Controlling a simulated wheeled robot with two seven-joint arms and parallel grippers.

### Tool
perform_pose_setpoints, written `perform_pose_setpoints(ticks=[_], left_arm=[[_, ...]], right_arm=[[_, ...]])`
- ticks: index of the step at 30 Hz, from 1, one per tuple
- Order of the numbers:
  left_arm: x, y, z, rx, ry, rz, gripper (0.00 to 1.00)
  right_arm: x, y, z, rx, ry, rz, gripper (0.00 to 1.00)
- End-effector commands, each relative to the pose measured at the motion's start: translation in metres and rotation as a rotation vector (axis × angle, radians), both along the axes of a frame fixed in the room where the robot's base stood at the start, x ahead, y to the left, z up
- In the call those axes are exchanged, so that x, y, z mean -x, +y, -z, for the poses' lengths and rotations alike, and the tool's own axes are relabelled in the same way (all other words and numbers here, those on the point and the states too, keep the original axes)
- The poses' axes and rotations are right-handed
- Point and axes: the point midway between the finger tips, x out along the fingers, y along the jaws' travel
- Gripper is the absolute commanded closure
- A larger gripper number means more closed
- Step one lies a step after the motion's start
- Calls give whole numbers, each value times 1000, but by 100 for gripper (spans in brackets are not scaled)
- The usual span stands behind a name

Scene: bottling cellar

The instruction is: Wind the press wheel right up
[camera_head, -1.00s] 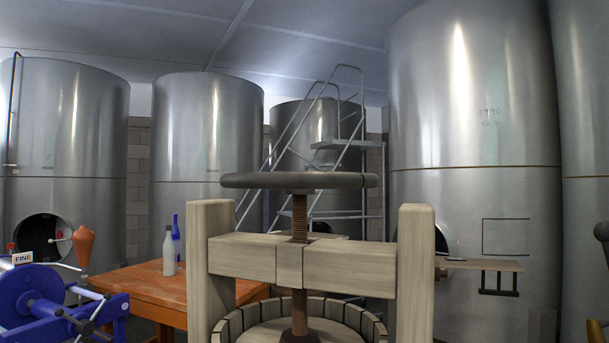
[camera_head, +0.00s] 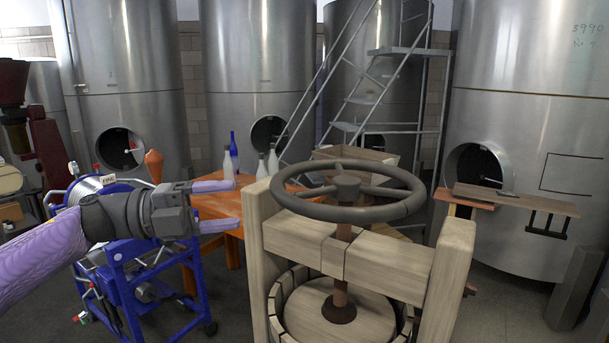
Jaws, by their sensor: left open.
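The press wheel (camera_head: 398,211) is a dark grey spoked ring, lying level on top of a rusty brown screw (camera_head: 341,294). The screw passes through the pale wooden crossbeam (camera_head: 386,261) of the press, down to a round wooden plate (camera_head: 362,322) inside a slatted basket. My left gripper (camera_head: 228,205) is open and empty, at the left of the wheel and apart from it, its two pale lilac fingers pointing right. It is at about the wheel's height in the picture. My right gripper is not in view.
A blue wheeled machine (camera_head: 157,291) stands at the left, behind my left arm. An orange table (camera_head: 214,208) with several bottles is behind the gripper. Steel tanks (camera_head: 257,60) and a metal ladder stand farther back. A small wooden shelf (camera_head: 516,202) is at the right.

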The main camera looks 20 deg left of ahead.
Motion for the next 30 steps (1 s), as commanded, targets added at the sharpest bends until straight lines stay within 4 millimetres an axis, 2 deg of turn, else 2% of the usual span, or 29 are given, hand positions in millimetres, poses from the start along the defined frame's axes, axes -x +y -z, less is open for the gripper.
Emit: perform_pose_setpoints(ticks=[6, 12, 16, 23, 24, 26, 30], left_arm=[[-25, -40, -9, 7, -4, 3, 33], [-46, -68, -7, 7, 0, -2, 33], [-51, -76, -5, 7, 1, -4, 33], [-52, -77, -3, 4, 1, -5, 33], [-52, -77, -3, 4, 1, -5, 35], [-52, -77, -3, 5, 2, -5, 48], [-52, -77, -3, 5, 2, -5, 77]], right_arm=[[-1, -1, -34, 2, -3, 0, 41], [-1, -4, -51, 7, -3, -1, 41], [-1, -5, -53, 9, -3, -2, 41], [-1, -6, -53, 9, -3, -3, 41], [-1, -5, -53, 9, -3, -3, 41], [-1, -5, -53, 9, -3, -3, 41], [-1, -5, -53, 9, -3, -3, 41]])
